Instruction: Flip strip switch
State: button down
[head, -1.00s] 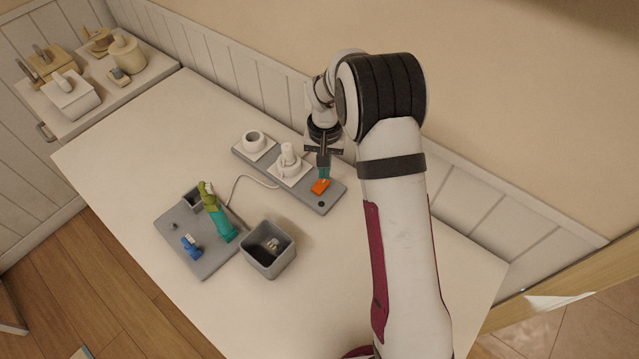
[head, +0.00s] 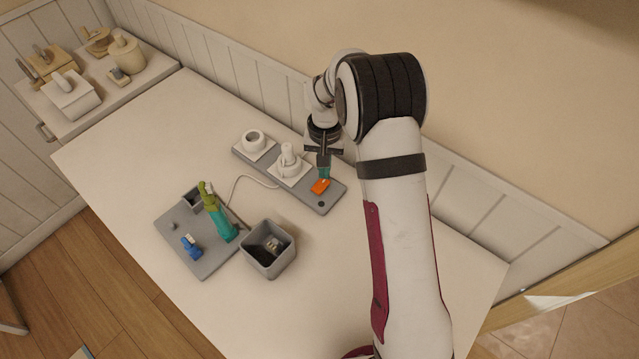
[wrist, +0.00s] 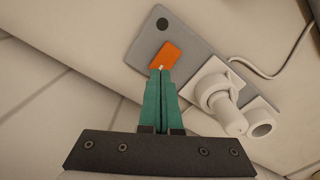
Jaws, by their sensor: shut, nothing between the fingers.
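The grey power strip (head: 327,204) lies on the white table along the wall. Its orange switch (head: 320,187) sits near the strip's right end, beside a dark round spot. The switch also shows in the wrist view (wrist: 167,56). My gripper (head: 323,175) is shut and empty, with its green fingertips at the switch's edge. In the wrist view the fingertips (wrist: 160,72) meet the near edge of the orange switch; I cannot tell whether they press on it. A white plug (head: 289,158) stands in the middle socket, and an empty-looking white round socket (head: 254,141) is at the strip's left end.
A grey tray (head: 205,262) holds a green and teal tool (head: 217,214) and a blue item (head: 190,245). A grey open box (head: 268,262) stands beside it. A white cord (head: 245,179) runs from the strip. The table's left part is clear.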

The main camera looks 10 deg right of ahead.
jog(key=shift+f, duration=0.95)
dwell(0.4)
jog(key=shift+r, duration=3.55)
jog(key=s+r+m, duration=0.1)
jog(key=s+r, duration=0.8)
jog(key=s, duration=0.1)
jog(key=s+r+m+y, duration=0.1)
jog(key=s+r, duration=0.1)
jog(key=s, duration=2)
jog(key=shift+s+r+m+y, duration=0.3)
jog(key=shift+s+y, duration=0.05)
jog(key=shift+y, duration=0.05)
